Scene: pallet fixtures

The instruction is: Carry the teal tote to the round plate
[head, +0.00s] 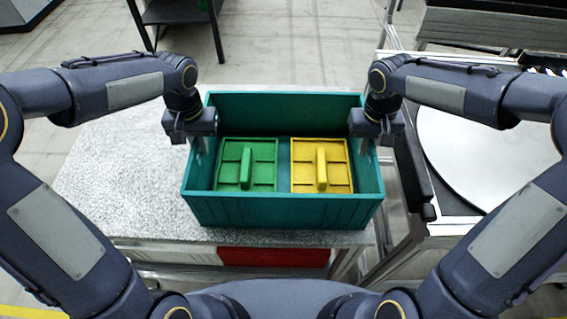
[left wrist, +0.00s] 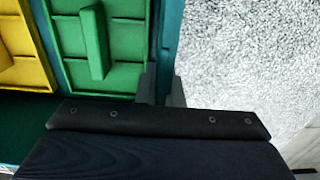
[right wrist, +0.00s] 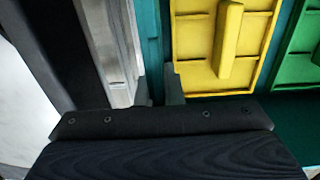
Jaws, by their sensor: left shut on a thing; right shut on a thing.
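The teal tote (head: 283,211) sits over the speckled grey table near its right end, with a green fixture (head: 233,185) and a yellow fixture (head: 308,186) side by side inside. My left gripper (head: 197,150) is shut on the tote's left wall, which shows between its fingers in the left wrist view (left wrist: 160,88). My right gripper (head: 366,148) is shut on the tote's right wall, seen in the right wrist view (right wrist: 160,90). Whether the tote's base touches the table cannot be told. The round plate (head: 485,150) is light grey, at the right, partly hidden by my right arm.
The speckled table (head: 115,190) is bare left of the tote. A black rail (head: 414,175) and a metal frame stand between the tote and the round plate. A red bin (head: 272,257) is below the table's front edge. A dark shelf (head: 180,12) stands behind.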

